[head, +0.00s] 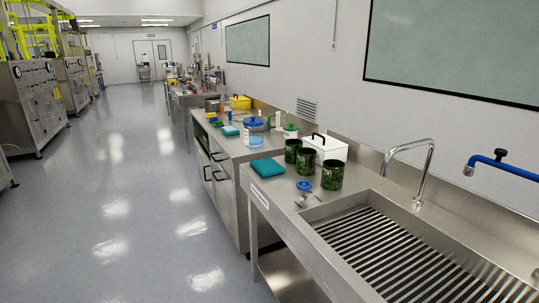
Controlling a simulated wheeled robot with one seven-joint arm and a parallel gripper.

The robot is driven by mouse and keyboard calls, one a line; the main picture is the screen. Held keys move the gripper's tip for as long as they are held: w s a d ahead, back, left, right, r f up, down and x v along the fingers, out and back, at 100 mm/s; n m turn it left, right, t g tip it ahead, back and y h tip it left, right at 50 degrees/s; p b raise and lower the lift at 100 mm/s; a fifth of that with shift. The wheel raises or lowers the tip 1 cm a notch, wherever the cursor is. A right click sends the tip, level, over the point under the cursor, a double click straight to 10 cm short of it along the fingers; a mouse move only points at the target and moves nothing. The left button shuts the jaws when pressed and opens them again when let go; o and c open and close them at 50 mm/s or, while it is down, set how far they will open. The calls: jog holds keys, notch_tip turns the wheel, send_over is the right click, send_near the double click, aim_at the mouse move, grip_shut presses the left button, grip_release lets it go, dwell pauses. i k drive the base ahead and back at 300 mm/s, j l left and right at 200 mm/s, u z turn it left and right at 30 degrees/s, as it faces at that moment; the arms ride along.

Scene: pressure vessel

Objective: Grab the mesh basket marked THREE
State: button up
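Three dark green, mottled, open-topped cylinders stand upright on the steel counter beside the sink: a back one (292,151), a middle one (306,161) and a front one (332,176). They may be mesh baskets, but the mesh is too small to make out. No marking THREE can be read on any of them. The middle one partly covers the white box behind it. My gripper is not in view.
A sink with a slatted grid (395,258) and a curved tap (410,150) lies right of the cylinders. A blue pipe (505,166) juts in at right. A teal folded cloth (267,167), white box (327,147) and blue-topped item (304,187) stand close by. The left floor (130,200) is clear.

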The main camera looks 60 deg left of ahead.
aim_at(291, 146)
jog(key=j+u, duration=0.15)
jog(key=u, duration=1.6)
jog(key=i+j+u, duration=0.35)
jog(key=i+j, duration=0.25)
jog(key=j, duration=0.2)
jog(key=i+j+u, duration=0.35)
jog(key=i+j, duration=0.4)
jog(key=i, duration=0.4)
jog(key=i+j+z, duration=0.1)
jog(key=i, duration=0.45)
jog(key=i+j, duration=0.15)
jog(key=i, duration=0.35)
jog(key=i+z, duration=0.25)
jog(key=z, duration=0.2)
jog(key=i+z, duration=0.4)
jog(key=i+j+z, duration=0.15)
jog(key=z, duration=0.3)
jog(key=i+j+z, duration=0.2)
jog(key=z, duration=0.2)
jog(key=i+j+z, duration=0.25)
jog(key=z, duration=0.2)
jog(key=i+j+z, duration=0.35)
jog(key=z, duration=0.15)
